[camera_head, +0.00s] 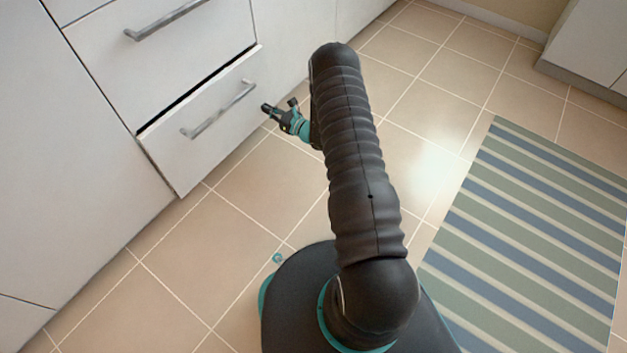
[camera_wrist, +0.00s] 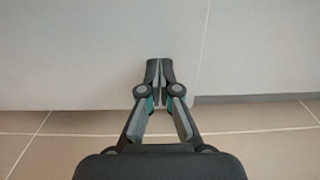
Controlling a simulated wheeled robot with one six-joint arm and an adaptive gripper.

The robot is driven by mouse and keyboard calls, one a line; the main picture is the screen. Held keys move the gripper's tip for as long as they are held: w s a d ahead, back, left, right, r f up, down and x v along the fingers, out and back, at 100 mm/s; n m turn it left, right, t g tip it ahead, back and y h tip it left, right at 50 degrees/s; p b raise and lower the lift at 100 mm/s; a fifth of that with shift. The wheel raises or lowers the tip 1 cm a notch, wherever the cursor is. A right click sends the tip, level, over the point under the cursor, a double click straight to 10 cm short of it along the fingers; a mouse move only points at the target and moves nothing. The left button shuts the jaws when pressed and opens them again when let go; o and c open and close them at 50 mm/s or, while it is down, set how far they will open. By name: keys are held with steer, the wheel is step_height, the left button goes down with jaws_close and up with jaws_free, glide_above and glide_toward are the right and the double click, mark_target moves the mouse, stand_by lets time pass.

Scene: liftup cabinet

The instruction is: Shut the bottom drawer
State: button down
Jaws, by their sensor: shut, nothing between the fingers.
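The bottom drawer (camera_head: 205,134) is a white front with a grey bar handle (camera_head: 219,110). It stands slightly out from the cabinet, with a dark gap along its top edge. My gripper (camera_head: 266,108) is to the right of the handle, close to the drawer's right end. In the wrist view my gripper (camera_wrist: 159,66) is shut and empty, its tips pointing at a white panel (camera_wrist: 90,55) just left of a vertical seam. Whether the tips touch the panel, I cannot tell.
Another drawer (camera_head: 160,50) above has its own bar handle (camera_head: 166,20) and looks flush. A striped rug (camera_head: 540,230) lies on the tiled floor (camera_head: 210,235) at the right. A white cabinet (camera_head: 592,45) stands at the top right. The tiles before the drawer are clear.

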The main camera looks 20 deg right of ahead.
steer(key=shift+x, duration=1.4)
steer(key=p+v, duration=0.1)
steer(key=v, duration=0.8)
steer(key=shift+p, duration=0.3)
